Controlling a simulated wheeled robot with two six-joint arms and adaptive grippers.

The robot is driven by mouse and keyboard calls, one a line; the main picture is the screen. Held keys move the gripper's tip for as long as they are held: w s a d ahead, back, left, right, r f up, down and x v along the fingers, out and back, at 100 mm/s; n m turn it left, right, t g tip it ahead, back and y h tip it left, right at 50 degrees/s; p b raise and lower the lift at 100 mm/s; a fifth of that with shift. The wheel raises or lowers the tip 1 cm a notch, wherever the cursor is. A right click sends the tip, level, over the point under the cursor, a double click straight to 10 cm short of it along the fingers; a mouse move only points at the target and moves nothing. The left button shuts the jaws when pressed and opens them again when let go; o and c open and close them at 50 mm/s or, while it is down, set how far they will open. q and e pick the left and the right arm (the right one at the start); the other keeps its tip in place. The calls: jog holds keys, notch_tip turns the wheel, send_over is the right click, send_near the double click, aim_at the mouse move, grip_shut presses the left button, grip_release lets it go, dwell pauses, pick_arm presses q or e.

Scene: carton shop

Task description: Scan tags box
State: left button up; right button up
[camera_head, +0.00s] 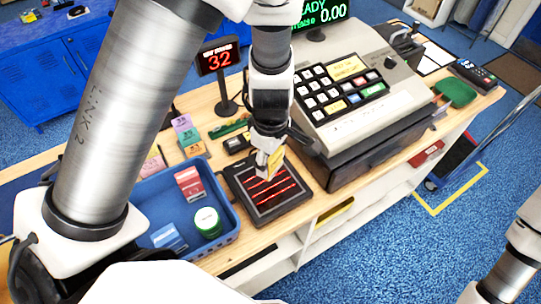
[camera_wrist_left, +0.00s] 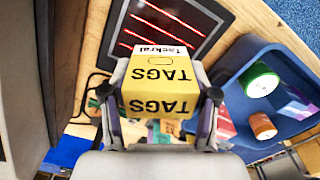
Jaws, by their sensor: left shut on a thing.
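The yellow tags box (camera_head: 276,161) is between the fingers of my left gripper (camera_head: 268,158) in the head view. In the left wrist view the tags box (camera_wrist_left: 158,78) fills the middle, with "TAGS" lettering on two faces, and my left gripper (camera_wrist_left: 160,108) is shut on it with a finger on each side. The black scanner plate (camera_head: 258,207) with glowing red lines lies on the counter beneath the box. The box appears held just above the plate; whether they touch is hidden. My right gripper is outside the view; only part of that arm shows at the lower right.
A cash register (camera_head: 345,125) stands close on the right. A red number display (camera_head: 219,60) and small coloured boxes (camera_head: 186,130) stand behind.

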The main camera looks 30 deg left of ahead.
pick_arm(q)
jog(key=shift+f+b, duration=0.35)
jog(key=shift+f, duration=0.55)
notch_tip(320, 180, up, 10)
jog(key=p, duration=0.9)
jog(key=shift+s+f+p, duration=0.1)
jog(key=shift+f+p, duration=0.1)
jog(key=shift+p, duration=0.2)
notch_tip(320, 180, up, 2)
jog(key=shift+a+r+b, duration=0.1)
jog(key=shift+r+b, duration=0.05)
jog(key=shift+b, duration=0.15)
jog(key=shift+r, duration=0.45)
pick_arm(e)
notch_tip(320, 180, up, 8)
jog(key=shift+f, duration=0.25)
pick_arm(q)
jog(key=shift+f, duration=0.1)
